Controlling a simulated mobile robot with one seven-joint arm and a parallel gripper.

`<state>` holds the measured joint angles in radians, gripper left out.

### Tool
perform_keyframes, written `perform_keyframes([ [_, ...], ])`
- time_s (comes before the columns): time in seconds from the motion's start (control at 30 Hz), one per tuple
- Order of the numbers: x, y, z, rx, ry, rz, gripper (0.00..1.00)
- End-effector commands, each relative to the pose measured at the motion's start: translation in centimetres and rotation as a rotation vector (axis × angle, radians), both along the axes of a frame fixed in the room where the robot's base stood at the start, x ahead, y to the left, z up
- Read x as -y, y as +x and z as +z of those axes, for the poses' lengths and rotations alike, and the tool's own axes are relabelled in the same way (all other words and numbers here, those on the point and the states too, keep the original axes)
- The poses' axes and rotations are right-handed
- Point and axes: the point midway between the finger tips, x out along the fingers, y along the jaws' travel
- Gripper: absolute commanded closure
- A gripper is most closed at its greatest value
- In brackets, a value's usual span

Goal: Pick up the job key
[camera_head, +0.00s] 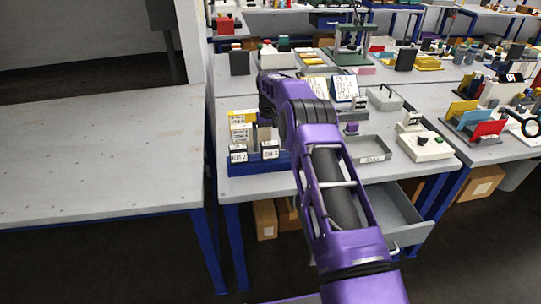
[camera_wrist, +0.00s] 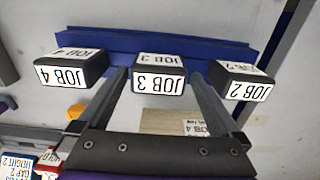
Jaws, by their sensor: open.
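The job keys are black blocks with white labels, in a row along a blue rack. In the wrist view the labels appear upside down: JOB 4 (camera_wrist: 68,70) at left, JOB 3 (camera_wrist: 158,75) in the middle, JOB 2 (camera_wrist: 240,82) at right. My gripper (camera_wrist: 158,88) is open, with one finger on each side of the JOB 3 key. Whether the fingers touch it cannot be told. In the head view the blue rack (camera_head: 258,169) stands at the table's front left, with two labelled keys showing. My arm hides its right end.
A grey tray (camera_head: 372,149) and a white button box (camera_head: 427,146) lie to the right on the table. An open drawer (camera_head: 400,212) juts out below the front edge. The table at left (camera_head: 100,150) is bare.

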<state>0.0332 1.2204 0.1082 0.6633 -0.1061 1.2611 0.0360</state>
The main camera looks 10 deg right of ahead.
Motion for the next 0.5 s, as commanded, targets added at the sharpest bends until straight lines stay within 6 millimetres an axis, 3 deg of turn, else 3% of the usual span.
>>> perform_keyframes([
  [0.03, 0.1, 0.2, -1.5, -0.002, 0.001, -0.001, 0.0],
  [0.13, 0.1, 0.4, -2.8, -0.002, 0.0, 0.0, 0.0],
  [0.5, 0.1, 0.6, -3.4, 0.0, 0.0, 0.0, 0.02],
])
